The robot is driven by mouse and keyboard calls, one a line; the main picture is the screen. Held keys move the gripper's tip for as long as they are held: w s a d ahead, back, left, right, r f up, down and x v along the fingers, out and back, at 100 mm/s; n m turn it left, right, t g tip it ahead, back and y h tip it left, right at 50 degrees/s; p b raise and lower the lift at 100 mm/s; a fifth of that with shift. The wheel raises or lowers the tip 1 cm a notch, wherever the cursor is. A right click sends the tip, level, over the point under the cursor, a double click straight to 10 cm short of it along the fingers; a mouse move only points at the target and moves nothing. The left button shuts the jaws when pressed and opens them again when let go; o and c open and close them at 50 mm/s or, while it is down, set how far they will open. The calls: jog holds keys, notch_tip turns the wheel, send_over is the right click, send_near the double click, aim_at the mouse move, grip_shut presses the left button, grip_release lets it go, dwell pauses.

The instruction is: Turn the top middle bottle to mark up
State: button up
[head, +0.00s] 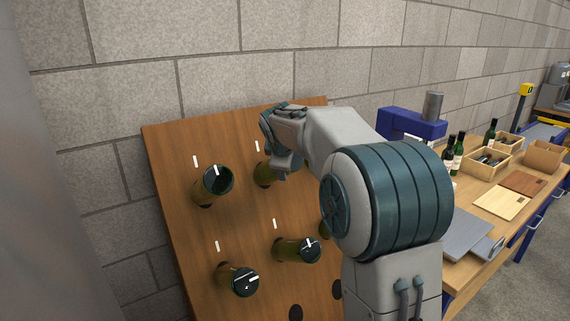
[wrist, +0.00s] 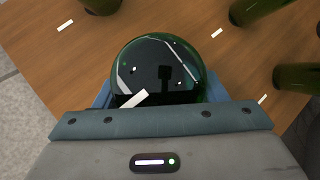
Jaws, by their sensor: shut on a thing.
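The top middle bottle (head: 263,173) sticks out of the wooden rack board, its end mostly hidden by my gripper in the head view. In the wrist view its dark round base (wrist: 160,68) fills the middle. A white mark on the base lies at its lower left, about parallel to the white strokes on the board, and on the same side of the bottle as the strokes are of theirs. My gripper (head: 283,158) is shut on this bottle; blue fingers show at both sides of it in the wrist view (wrist: 158,92). The bottle's own board stroke (head: 257,146) shows in the head view.
The top left bottle (head: 214,184), lower left bottle (head: 238,279) and lower middle bottle (head: 297,250) stick out close by. Another, at the right, is mostly hidden by my arm. A workbench (head: 478,232) with boxes and bottles stands right of the rack board (head: 170,150).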

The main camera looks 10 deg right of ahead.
jog(key=o, duration=1)
jog(key=shift+s+r, duration=0.1)
jog(key=b+v, duration=0.1)
jog(key=v, duration=1.2)
jog(key=shift+s+r, duration=0.2)
jog(key=shift+r, duration=0.1)
jog(key=s+d+f+m+g+y, duration=0.1)
jog(key=s+f+m+g, duration=0.1)
jog(key=s+f+m, duration=0.5)
jog(key=s+d+f+m+g+y, duration=0.1)
jog(key=s+f+m+g, duration=0.2)
jog(key=s+f, duration=1.3)
jog(key=s+m, duration=0.3)
jog(key=s, duration=0.4)
jog(key=shift+d+m, duration=0.3)
jog(key=shift+m, duration=0.1)
